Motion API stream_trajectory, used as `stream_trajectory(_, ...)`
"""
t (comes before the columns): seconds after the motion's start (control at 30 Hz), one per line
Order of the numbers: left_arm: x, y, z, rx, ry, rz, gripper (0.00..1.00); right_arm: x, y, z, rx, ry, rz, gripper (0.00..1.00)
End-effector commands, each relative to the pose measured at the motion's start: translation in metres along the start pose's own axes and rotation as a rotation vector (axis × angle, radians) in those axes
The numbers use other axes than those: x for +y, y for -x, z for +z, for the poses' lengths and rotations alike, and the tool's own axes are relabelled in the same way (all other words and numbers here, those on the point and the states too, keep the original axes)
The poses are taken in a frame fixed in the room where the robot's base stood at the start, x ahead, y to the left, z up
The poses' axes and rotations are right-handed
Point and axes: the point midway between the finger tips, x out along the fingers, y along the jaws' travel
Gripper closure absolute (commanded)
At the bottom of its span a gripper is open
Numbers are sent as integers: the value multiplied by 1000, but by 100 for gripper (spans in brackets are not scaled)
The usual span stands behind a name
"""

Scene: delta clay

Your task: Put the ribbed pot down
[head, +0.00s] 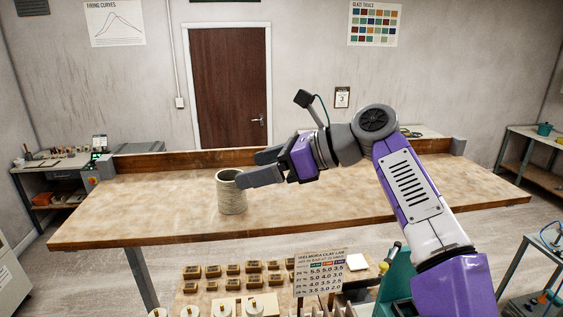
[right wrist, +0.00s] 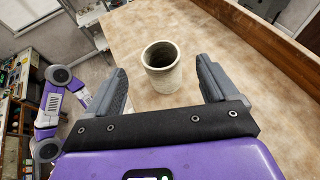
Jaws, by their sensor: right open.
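The ribbed pot (head: 231,196) is a pale, beige cylinder with an open top. It stands upright on the wooden table (head: 130,208), left of the table's middle. In the right wrist view the pot (right wrist: 162,75) sits ahead of and between the two fingers. My right gripper (head: 254,167) is open and reaches in from the right at the pot's upper part. In the right wrist view the right gripper (right wrist: 167,92) has its fingers spread wide, with a gap between each finger and the pot. My left gripper is not in view in the head picture.
A low wooden ledge (head: 190,158) runs along the table's back edge. Below the near edge are several small clay samples (head: 232,269) and a printed sign (head: 321,272). The table left of the pot is clear. A side bench (head: 50,165) stands at the left.

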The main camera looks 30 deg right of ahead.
Motion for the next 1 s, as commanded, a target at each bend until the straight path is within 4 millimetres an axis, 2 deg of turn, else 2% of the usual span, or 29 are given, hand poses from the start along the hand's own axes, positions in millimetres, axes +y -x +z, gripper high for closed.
stream_trajectory(0.1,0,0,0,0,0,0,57,0,24,0,0,1,-3,14)
stream_trajectory(0.3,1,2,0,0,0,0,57,0,47,0,1,-1,-1,14)
stream_trajectory(1.0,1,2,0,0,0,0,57,0,51,0,1,0,1,14)
